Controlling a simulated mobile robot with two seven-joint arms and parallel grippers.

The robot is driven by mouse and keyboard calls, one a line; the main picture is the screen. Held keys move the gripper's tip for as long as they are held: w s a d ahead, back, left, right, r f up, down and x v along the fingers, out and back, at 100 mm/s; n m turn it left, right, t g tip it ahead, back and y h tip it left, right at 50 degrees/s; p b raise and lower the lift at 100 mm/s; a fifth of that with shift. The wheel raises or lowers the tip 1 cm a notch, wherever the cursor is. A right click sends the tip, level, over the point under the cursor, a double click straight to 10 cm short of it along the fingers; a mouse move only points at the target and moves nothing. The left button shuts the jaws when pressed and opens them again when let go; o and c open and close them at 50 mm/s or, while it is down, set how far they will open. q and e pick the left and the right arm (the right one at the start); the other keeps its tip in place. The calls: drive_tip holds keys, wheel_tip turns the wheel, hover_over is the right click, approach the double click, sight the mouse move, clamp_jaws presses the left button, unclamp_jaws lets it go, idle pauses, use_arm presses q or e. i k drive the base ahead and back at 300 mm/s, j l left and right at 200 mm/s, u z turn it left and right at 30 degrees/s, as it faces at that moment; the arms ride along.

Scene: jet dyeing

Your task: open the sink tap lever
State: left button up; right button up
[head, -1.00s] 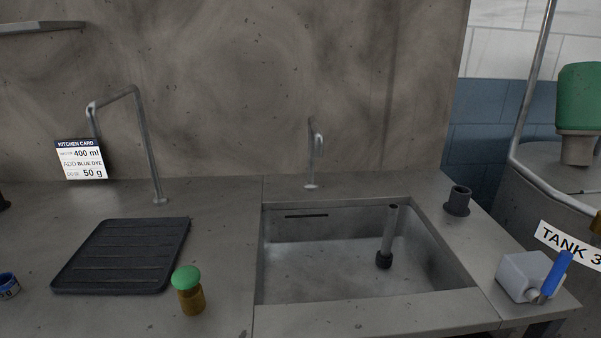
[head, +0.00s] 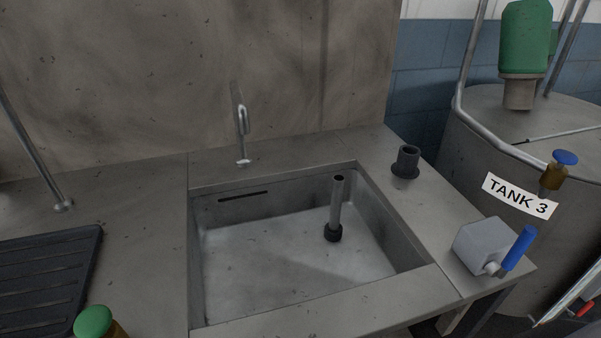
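A slim metal tap (head: 242,122) with a curved spout stands on the counter behind the sink (head: 270,264), at the upper left of the basin. A grey box with a blue lever (head: 519,248) sits at the front right corner of the counter; the lever tilts up to the right. I cannot tell from this view whether the blue lever is the tap's own lever. Neither of my grippers shows in the head view.
A grey standpipe (head: 336,210) stands in the sink. A dark grey cup-like fitting (head: 406,161) is on the right counter. A black ribbed mat (head: 45,280) and a green-capped jar (head: 95,322) are at left. Tank 3 (head: 470,150) stands beyond the counter's right edge.

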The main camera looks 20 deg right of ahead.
sight(528, 233)
drive_tip(key=k, duration=0.35)
drive_tip(key=k+z, duration=0.1)
drive_tip(key=z, duration=1.5)
drive_tip(key=k+j+z, duration=0.1)
drive_tip(key=k+z, duration=0.15)
drive_tip(key=i+l, duration=0.35)
drive_tip(key=i, duration=0.1)
